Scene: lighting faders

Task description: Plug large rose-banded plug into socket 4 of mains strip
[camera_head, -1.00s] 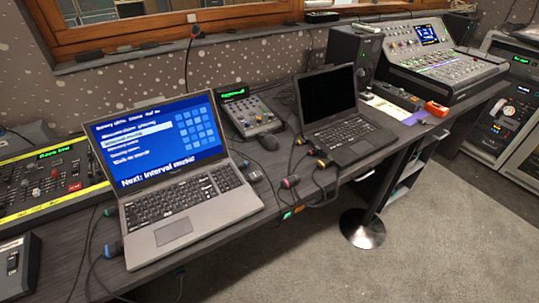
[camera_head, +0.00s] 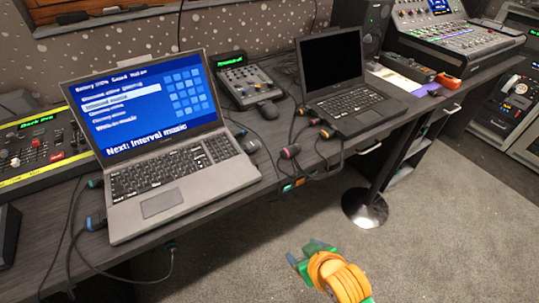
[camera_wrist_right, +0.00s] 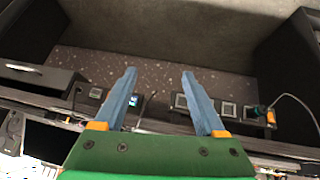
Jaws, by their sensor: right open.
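A dark plug with a rose-coloured band (camera_head: 290,151) lies near the desk's front edge, right of the lit laptop, among other cable ends. My right gripper (camera_wrist_right: 158,73) is open, with nothing between its two blue fingers. In the head view, my right wrist and gripper (camera_head: 295,260) show low in the picture, over the floor, well apart from the plug. A small fitting with green and orange parts (camera_head: 293,185) sits at the desk edge below the plug; I cannot tell whether it is the mains strip. Socket numbers cannot be read. My left gripper is not in view.
The lit laptop (camera_head: 165,205) and a dark-screened laptop (camera_head: 355,110) flank the loose cables. A small mixer (camera_head: 248,83) stands behind them. A round metal pedestal foot (camera_head: 364,208) stands on the carpet (camera_head: 440,240).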

